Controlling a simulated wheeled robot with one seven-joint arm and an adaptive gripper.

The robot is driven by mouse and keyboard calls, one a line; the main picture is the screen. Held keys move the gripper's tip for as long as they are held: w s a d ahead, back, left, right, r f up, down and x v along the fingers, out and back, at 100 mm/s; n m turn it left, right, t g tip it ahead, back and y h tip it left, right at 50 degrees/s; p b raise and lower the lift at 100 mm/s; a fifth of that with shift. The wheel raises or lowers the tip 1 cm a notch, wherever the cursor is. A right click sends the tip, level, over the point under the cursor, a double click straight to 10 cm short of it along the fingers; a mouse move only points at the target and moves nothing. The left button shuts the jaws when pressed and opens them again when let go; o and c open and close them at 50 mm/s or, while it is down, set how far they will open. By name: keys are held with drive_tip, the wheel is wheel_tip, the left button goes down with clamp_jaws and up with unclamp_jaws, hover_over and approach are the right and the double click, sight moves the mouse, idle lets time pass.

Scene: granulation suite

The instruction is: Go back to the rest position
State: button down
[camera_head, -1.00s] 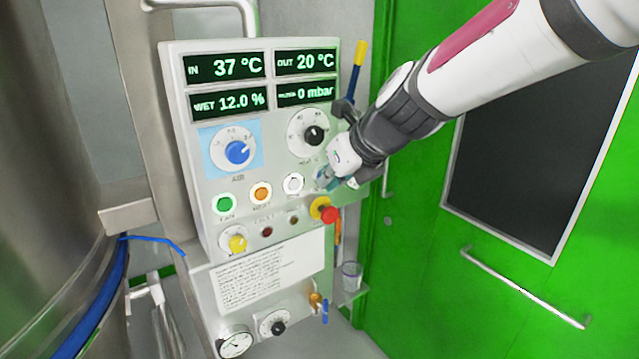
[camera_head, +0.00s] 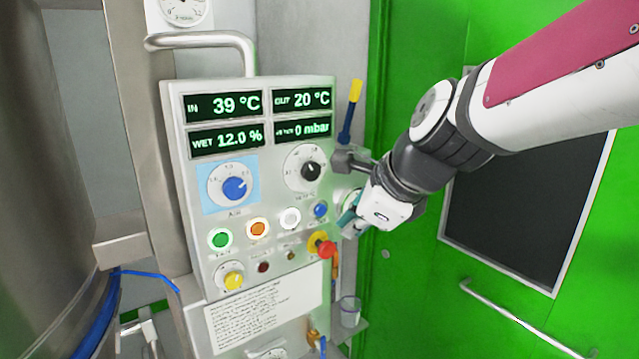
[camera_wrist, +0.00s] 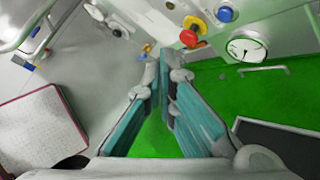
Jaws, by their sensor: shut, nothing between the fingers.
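My gripper (camera_head: 348,222) is at the right edge of the control panel (camera_head: 262,180) in the head view, beside the blue button (camera_head: 320,209) and the red knob on a yellow base (camera_head: 322,246). In the wrist view the teal fingers of my gripper (camera_wrist: 160,58) meet at their tips, shut and empty. The red knob (camera_wrist: 190,36) and a blue button (camera_wrist: 226,14) lie beyond the tips there. Whether the gripper touches the panel is hard to tell, but a gap seems to show.
A steel vessel (camera_head: 40,180) stands at the left. A green door (camera_head: 420,290) with a dark window and a handle (camera_head: 515,318) is at the right. A yellow-and-blue lever (camera_head: 350,110) rises beside the panel. A small clear cup (camera_head: 350,312) sits low on the right.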

drive_tip(key=s+d+f+n+h, duration=0.1)
drive_tip(key=s+d+n+h, duration=0.1)
drive_tip(key=s+d+n, duration=0.5)
drive_tip(key=s+d+f+n+g+h, duration=0.1)
drive_tip(key=s+d+n, duration=0.5)
drive_tip(key=s+n, duration=0.7)
drive_tip(key=shift+s+d+f+n+g+h, duration=0.25)
drive_tip(key=shift+d+n+h, duration=0.2)
drive_tip(key=shift+n, duration=0.25)
